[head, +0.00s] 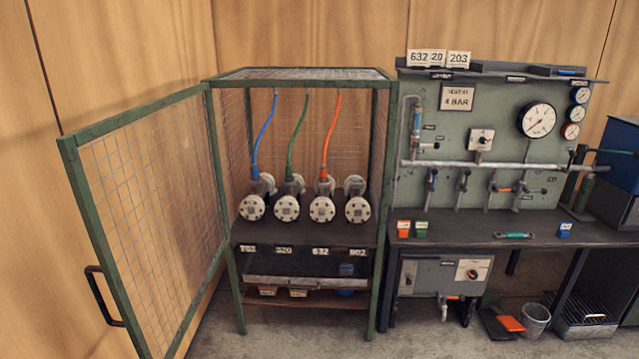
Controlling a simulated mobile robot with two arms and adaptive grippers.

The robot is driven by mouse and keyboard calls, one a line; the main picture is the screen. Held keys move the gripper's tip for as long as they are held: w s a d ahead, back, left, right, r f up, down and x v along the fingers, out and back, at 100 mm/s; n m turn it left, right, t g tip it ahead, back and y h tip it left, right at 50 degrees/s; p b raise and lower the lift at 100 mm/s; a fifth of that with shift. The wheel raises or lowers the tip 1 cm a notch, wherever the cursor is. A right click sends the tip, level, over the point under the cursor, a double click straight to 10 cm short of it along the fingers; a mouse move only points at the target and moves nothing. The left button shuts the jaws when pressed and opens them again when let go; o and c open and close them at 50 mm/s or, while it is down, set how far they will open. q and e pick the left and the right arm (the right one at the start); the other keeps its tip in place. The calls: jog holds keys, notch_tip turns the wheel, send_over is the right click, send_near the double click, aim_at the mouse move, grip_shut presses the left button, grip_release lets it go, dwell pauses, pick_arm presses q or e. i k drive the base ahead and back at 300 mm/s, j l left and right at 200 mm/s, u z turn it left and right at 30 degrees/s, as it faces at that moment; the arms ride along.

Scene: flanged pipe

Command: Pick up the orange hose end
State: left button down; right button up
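The orange hose (331,133) hangs from the top of a green-framed mesh cage. Its lower end (323,173) meets the third flanged pipe piece (321,209) from the left, above the label 632. I cannot tell how it is fastened there. A blue hose (264,137) and a green hose (297,137) hang to its left, each ending at its own flanged piece. A fourth flanged piece (357,209) on the right has no hose. Neither of my grippers is in view.
The cage door (148,224) stands open to the left, with a black handle (103,296). To the right is a workbench (475,241) with a gauge panel (470,135), valves and small coloured blocks. A bucket (535,318) stands on the floor. The floor before the cage is clear.

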aim_at(322, 178)
jog(key=i+l+u, duration=0.2)
jog(key=i, duration=0.3)
jog(key=i+u, duration=0.2)
jog(key=i, duration=0.3)
